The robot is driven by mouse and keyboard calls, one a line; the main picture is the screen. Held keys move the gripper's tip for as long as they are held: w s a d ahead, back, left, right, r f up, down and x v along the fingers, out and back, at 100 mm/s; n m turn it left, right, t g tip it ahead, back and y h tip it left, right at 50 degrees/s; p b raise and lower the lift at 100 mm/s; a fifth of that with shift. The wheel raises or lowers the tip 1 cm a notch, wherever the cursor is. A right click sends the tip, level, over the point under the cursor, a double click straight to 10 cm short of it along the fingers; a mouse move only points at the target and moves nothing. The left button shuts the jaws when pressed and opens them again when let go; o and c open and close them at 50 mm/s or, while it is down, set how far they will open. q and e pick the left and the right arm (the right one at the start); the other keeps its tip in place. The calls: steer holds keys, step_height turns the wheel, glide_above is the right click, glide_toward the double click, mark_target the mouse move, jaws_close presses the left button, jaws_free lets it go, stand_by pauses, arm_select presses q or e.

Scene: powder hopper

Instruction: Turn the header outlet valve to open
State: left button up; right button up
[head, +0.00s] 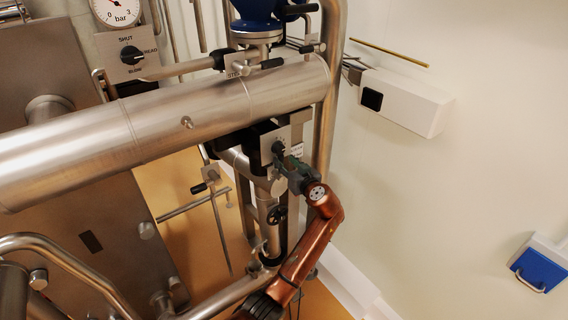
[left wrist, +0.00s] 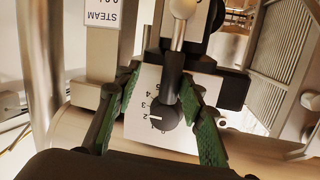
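My left gripper (head: 288,163) reaches in below the large steel header pipe (head: 80,150), beside a small plate with a dark knob (head: 278,146). In the left wrist view its green-padded fingers (left wrist: 160,90) stand apart. Between them shows a lever with a silver stem and black grip (left wrist: 172,82). I see no clear contact between the fingers and the grip. No label naming the header outlet valve is readable. My right gripper is not in view.
A STEAM label (left wrist: 102,12) hangs upside down beside the fingers. Another black-handled lever (head: 272,63) sits above the header. A SHUT switch plate (head: 130,55) and pressure gauge (head: 117,10) are upper left.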

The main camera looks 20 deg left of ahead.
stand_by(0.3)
arm_select(q)
steer(key=shift+s, duration=0.1)
steer(key=v, duration=1.2)
stand_by(0.5)
